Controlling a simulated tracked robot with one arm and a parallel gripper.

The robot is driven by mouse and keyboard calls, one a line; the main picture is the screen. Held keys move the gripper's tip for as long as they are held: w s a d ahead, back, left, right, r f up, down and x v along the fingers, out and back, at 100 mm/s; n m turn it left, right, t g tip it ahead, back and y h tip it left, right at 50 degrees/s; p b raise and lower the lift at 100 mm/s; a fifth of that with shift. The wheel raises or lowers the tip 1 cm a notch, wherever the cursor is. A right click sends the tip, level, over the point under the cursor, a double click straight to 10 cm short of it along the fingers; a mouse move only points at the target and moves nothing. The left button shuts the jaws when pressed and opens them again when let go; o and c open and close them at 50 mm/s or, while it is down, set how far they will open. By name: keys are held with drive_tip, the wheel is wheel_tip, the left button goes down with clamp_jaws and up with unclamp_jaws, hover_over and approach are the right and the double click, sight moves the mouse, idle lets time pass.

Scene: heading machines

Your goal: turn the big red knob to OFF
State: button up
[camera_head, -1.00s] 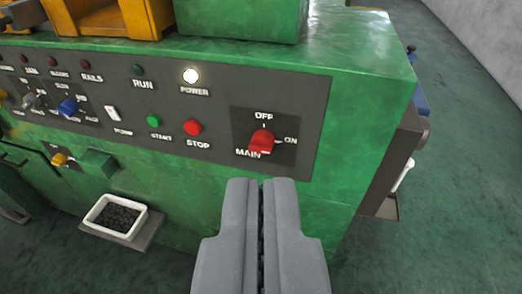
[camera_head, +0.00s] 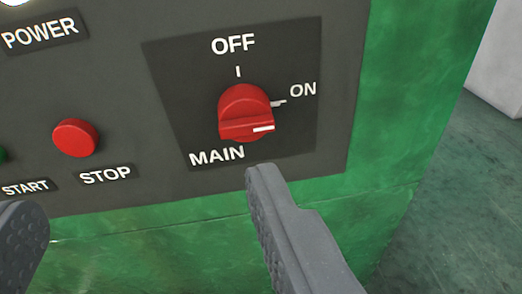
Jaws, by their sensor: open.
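The big red knob (camera_head: 246,112) sits on a dark square plate (camera_head: 190,98) on the machine's grey panel. Its white pointer mark faces right, toward the ON label (camera_head: 303,90). The OFF label (camera_head: 233,44) is above the knob and the MAIN label (camera_head: 217,156) is below it. My gripper (camera_head: 145,190) is open and empty, with its fingers wide apart. The right finger's tip is just below the knob in the picture; the left finger is at the lower left edge. Neither finger is around the knob; its distance from the panel is hard to tell.
A red STOP button (camera_head: 76,138) is left of the knob, between the fingers' span and the POWER label (camera_head: 40,34). A START label (camera_head: 27,188) is at the left edge. The green machine body (camera_head: 400,100) ends at the right, with open floor beyond.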

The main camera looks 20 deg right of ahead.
sight(246, 128)
drive_tip(key=d+f+t+h+p, duration=0.1)
drive_tip(key=d+f+h+p, duration=0.2)
drive_tip(key=f, duration=0.2)
drive_tip(key=x, duration=0.3)
drive_tip(key=b+x, duration=0.1)
drive_tip(key=x, duration=0.3)
drive_tip(key=b+x, duration=0.1)
drive_tip(key=x, duration=0.3)
drive_tip(key=shift+d+f, duration=0.25)
drive_tip(key=shift+f, duration=0.1)
drive_tip(key=shift+x, duration=0.85)
drive_tip(key=shift+a+r, duration=0.1)
drive_tip(key=c, duration=1)
